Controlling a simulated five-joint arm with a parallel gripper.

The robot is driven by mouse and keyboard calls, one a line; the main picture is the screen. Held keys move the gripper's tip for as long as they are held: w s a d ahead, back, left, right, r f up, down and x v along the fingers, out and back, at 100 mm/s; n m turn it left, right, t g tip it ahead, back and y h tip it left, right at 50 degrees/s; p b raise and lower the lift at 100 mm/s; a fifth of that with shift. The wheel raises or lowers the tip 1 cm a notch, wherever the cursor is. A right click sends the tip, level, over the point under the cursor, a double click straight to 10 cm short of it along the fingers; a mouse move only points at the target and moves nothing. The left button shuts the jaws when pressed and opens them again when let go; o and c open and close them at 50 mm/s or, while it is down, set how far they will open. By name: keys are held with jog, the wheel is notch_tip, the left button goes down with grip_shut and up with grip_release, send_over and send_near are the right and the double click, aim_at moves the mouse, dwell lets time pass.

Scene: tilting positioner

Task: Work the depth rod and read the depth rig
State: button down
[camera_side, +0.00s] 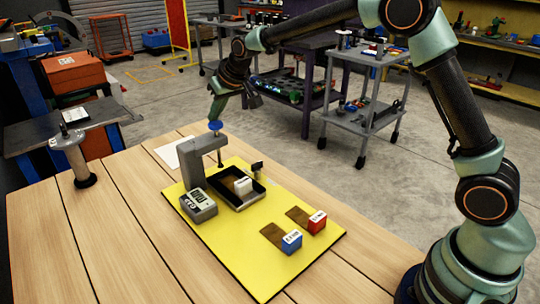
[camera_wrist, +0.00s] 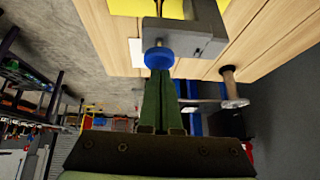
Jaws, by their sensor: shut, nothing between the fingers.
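The depth rig is a grey bracket (camera_side: 190,155) on a yellow board (camera_side: 240,260). Its thin rod (camera_side: 219,155) stands upright under a blue knob (camera_side: 215,125). My gripper (camera_side: 216,118) is shut and empty, pointing down right at the knob; I cannot tell whether it touches. In the wrist view the closed green fingertips (camera_wrist: 159,72) meet the edge of the blue knob (camera_wrist: 159,58). A grey readout box (camera_side: 199,206) stands in front of the bracket; its digits are too small to read surely. A black tray (camera_side: 225,202) beneath the rod holds a white labelled block (camera_side: 243,187).
A blue block (camera_side: 291,242) and a red block (camera_side: 316,222) stand by brown patches at the board's near right. A small dark piece (camera_side: 257,168) stands behind the tray. The wooden front left is clear.

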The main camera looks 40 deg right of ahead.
aim_at(217, 123)
jog(key=shift+f, duration=1)
jog(key=shift+r, duration=3.8)
jog(key=s+d, duration=0.3)
jog(key=s, duration=1.3)
jog(key=s+d+g, duration=0.1)
jog(key=s+d, duration=0.3)
jog(key=s, duration=1.2)
jog(key=shift+d+f+h, duration=0.25)
jog(key=shift+f+h, duration=0.15)
